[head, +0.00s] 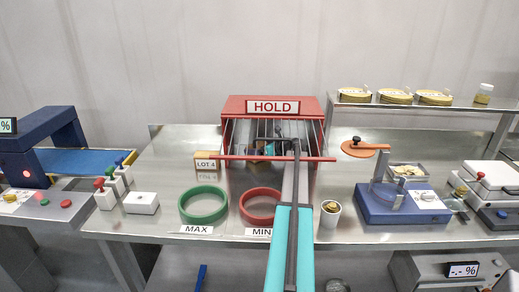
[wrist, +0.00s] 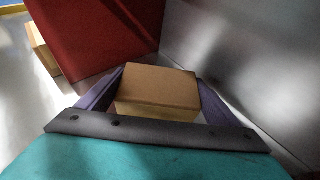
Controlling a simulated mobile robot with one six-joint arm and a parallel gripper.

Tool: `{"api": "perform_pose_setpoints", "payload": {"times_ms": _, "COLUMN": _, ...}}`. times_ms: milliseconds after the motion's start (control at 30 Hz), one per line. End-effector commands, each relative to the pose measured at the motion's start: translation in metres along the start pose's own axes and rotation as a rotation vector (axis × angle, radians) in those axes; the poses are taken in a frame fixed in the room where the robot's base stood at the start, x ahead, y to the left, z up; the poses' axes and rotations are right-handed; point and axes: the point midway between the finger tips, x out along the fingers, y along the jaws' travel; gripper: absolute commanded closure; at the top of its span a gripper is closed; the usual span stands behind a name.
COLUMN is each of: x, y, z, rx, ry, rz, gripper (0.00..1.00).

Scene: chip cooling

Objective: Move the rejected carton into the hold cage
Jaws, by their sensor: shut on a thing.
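The hold cage (head: 273,106) is a red-topped box with a HOLD sign and bars at its front, at the back middle of the bench. My arm reaches in at its front, and my gripper (head: 268,148) shows partly behind the bars. In the wrist view my gripper (wrist: 158,105) is shut on a brown carton (wrist: 157,84), with a finger on each side. A red panel (wrist: 90,40) stands left of the carton there. Whether the carton touches the cage floor I cannot tell. A second carton marked LOT 4 (head: 207,165) stands outside, left of the cage.
A green MAX ring (head: 203,219) and a red MIN ring (head: 246,205) lie in front of the cage. A white cup (head: 330,215) stands right of my arm. A blue device (head: 385,215) is farther right. A red bar (head: 210,158) crosses the cage front.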

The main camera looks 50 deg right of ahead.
Motion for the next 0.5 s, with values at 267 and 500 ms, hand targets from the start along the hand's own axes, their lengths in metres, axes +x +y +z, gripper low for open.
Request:
{"api": "perform_pose_setpoints", "payload": {"times_ms": 267, "x": -0.0004, "y": -0.0022, "z": -0.0029, "rx": 0.001, "ry": 0.0, "rz": -0.002, "gripper": 0.13}}
{"api": "perform_pose_setpoints", "payload": {"times_ms": 500, "x": -0.001, "y": -0.0027, "z": -0.0027, "rx": 0.001, "ry": 0.0, "rz": -0.003, "gripper": 0.0}}
